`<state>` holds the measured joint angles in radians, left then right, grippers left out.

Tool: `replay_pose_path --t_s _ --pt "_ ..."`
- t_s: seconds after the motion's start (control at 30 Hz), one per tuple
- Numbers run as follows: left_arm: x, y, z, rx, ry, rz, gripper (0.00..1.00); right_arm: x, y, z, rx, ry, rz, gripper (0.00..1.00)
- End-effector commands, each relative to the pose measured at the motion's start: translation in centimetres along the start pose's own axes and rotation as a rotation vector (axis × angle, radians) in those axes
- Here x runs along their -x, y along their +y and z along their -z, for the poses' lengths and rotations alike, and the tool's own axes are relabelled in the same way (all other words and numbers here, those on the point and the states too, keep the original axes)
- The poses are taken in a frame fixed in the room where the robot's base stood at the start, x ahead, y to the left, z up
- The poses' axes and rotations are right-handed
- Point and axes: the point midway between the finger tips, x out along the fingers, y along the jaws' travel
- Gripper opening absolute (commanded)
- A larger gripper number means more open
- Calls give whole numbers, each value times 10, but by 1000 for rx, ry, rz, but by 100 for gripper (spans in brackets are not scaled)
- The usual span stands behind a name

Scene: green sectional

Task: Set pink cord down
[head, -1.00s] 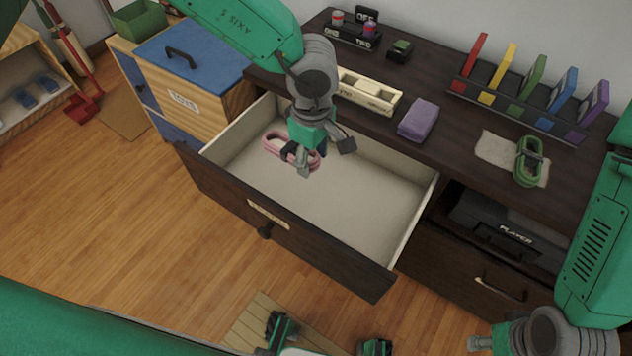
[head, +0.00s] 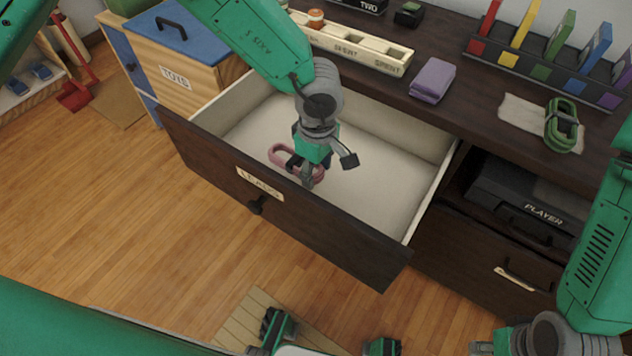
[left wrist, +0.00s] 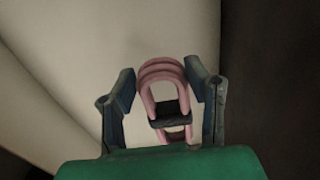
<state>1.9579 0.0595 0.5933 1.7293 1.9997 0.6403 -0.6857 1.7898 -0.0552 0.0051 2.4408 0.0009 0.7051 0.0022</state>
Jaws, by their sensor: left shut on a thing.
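The pink cord (head: 280,149) is a bundled loop with a dark band, inside the open drawer labelled LEADS (head: 222,126). My left gripper (head: 308,170) reaches down into the drawer and is shut on the cord. In the left wrist view the cord (left wrist: 161,68) lies between the two fingers (left wrist: 162,88), its looped end pointing away from my palm. Pale drawer lining lies beyond it; I cannot tell whether the cord touches the floor. My right gripper (head: 484,346) is at the bottom right, mostly cut off by the frame edge.
The drawer's dark front panel (head: 330,226) stands close to the left gripper. Drawer floor to the right is bare. On the dresser top are a cream sorting tray (head: 372,50), purple cloth (head: 432,80), green cord (head: 562,126) and coloured rack (head: 545,73). A toy chest (head: 190,75) adjoins the left.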

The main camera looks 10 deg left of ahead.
Motion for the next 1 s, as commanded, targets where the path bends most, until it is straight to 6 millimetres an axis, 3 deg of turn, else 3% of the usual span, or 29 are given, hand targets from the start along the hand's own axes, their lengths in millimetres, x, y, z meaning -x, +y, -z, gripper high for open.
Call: replay_pose_path --t_s 0.1,0.37,0.53,0.9,0.93,0.97,1.0 --pt "-27 -1 0 -3 1 2 13 -12 0 -1 -1 0 0 40" --pt "-48 -1 2 -1 -4 -1 13 -19 0 -1 -1 -1 -1 40" --pt "-74 -1 1 -1 -3 1 13 -30 0 -2 -1 0 0 40" --pt "-79 -1 0 -1 -3 1 13 -30 0 -2 -1 -1 0 40" --pt "-79 -1 1 -1 -3 1 49 -30 0 -2 -1 -1 -1 40" --pt "-79 -1 1 -1 -3 1 60 -30 0 -2 -1 -1 0 40" --pt "-79 -1 1 -1 -3 1 63 -30 0 -2 -1 -1 0 40"
